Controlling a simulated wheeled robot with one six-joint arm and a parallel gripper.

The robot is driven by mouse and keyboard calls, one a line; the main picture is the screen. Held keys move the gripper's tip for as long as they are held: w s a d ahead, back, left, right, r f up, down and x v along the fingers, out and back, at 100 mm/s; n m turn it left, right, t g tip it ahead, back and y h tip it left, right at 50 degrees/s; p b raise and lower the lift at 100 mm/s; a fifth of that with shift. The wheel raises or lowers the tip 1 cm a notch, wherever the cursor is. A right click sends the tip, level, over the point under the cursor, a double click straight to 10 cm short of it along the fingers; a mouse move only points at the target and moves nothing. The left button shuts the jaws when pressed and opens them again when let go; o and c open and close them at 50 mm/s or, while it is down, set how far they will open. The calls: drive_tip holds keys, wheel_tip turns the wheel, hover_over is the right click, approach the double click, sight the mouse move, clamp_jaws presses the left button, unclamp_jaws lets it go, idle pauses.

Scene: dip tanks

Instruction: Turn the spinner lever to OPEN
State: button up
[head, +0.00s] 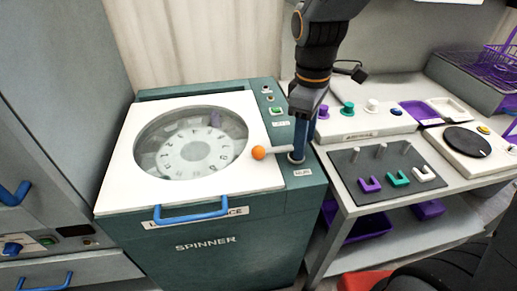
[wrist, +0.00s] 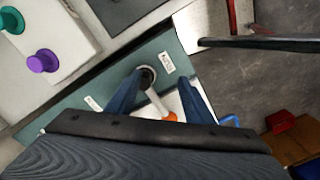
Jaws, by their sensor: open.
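The teal spinner (head: 222,260) stands in the middle of the head view, its white lid (head: 118,185) down. Its lever is a pale rod (head: 278,150) with an orange ball knob (head: 258,153). The rod runs from a round pivot (head: 296,160) on the right side panel leftward, with the knob at the lid's edge. The knob also shows in the wrist view (wrist: 168,116). My gripper (head: 301,146) points down at the pivot end. In the wrist view its blue fingers (wrist: 161,78) are apart, with the lever between them; contact is not clear.
Small labels (head: 302,172) sit near the pivot, too small to read. Buttons (head: 275,110) line the panel behind. A blue lid handle (head: 190,215) is in front. At right, a bench holds a dark mat (head: 375,160) with pegs and U-shaped pieces. A grey cabinet (head: 55,110) stands at left.

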sight(257, 147)
drive_tip(key=w+a+r+n, duration=0.1)
drive_tip(key=a+n, duration=0.3)
drive_tip(key=a+r+n+g+h+b, duration=0.1)
drive_tip(key=a+n, duration=0.3)
drive_tip(key=n, duration=0.1)
drive_tip(key=w+a+r+n+b, duration=0.1)
drive_tip(key=a+n, duration=0.3)
drive_tip(key=n, duration=0.1)
drive_tip(key=shift+w+a+r, duration=0.15)
drive_tip(key=shift+w+r, duration=0.05)
drive_tip(key=shift+w, duration=0.15)
drive_tip(key=shift+s+d+f+p, duration=0.15)
drive_tip(key=shift+s+d+f, duration=0.05)
drive_tip(key=shift+f, duration=1.05)
drive_tip(key=shift+s+d+f+p, duration=0.15)
drive_tip(key=shift+f, duration=1.15)
drive_tip(key=shift+s+d+f+p, duration=0.15)
drive_tip(key=shift+s+d+f, duration=0.05)
drive_tip(key=shift+f, duration=1.05)
clamp_jaws()
